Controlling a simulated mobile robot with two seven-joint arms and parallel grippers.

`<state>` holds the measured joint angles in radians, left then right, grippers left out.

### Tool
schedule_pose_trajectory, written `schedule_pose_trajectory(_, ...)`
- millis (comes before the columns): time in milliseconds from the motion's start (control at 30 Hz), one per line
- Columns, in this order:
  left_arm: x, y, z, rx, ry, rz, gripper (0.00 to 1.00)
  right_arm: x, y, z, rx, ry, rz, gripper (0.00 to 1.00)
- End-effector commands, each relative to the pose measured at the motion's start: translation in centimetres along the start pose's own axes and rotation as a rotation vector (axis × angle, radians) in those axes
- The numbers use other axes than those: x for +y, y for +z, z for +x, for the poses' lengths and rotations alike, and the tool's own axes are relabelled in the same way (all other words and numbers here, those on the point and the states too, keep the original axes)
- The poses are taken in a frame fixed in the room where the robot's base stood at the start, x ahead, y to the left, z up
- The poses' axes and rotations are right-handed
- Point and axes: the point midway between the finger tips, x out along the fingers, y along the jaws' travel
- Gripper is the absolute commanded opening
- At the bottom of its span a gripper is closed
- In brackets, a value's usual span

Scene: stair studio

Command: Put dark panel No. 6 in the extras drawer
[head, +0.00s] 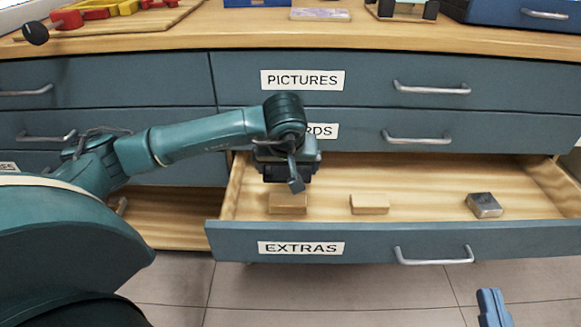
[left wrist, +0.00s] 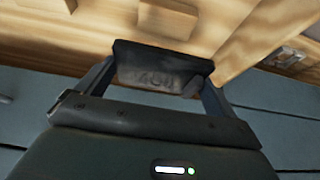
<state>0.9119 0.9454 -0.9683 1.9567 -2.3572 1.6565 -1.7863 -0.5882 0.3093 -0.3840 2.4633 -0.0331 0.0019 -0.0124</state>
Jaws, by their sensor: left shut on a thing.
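My left gripper (head: 288,168) is shut on a dark panel (left wrist: 150,68), which shows in the left wrist view as a dark plate between the two fingers. Its raised marking is too blurred to read. In the head view the panel is mostly hidden by my gripper, above the left end of the open extras drawer (head: 375,241). The drawer's front bears the label EXTRAS. A blue-teal part at the lower right edge of the head view seems to be my right gripper (head: 491,307); its jaws cannot be made out.
In the extras drawer lie a wooden block (head: 287,204) just below my left gripper, another wooden block (head: 370,204) and a grey metal block (head: 484,205). Bare drawer floor lies between them. The PICTURES drawer (head: 370,84) above is shut. A lower left drawer (head: 170,215) stands open.

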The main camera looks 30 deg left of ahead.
Motion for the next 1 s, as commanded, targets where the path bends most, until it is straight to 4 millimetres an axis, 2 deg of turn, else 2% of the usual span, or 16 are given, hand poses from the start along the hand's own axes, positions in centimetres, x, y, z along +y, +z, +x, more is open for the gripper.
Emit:
schedule_pose_trajectory(67,0.0,0.5,0.9,-0.002,0.000,-0.001,0.66,0.1,0.0,0.1,0.030,-0.004,-0.013,0.00)
schedule_pose_trajectory(300,0.0,1.6,3.1,-0.002,0.000,-0.002,0.66,0.9,-2.5,1.3,0.195,-0.022,-0.109,0.00)
schedule_pose_trajectory(600,0.0,2.9,5.8,-0.001,0.000,-0.003,0.66,1.3,-5.1,1.9,0.379,-0.039,-0.228,0.00)
schedule_pose_trajectory(1000,0.0,3.7,7.5,-0.001,-0.001,-0.003,0.66,1.4,-7.3,1.8,0.521,-0.053,-0.321,0.00)
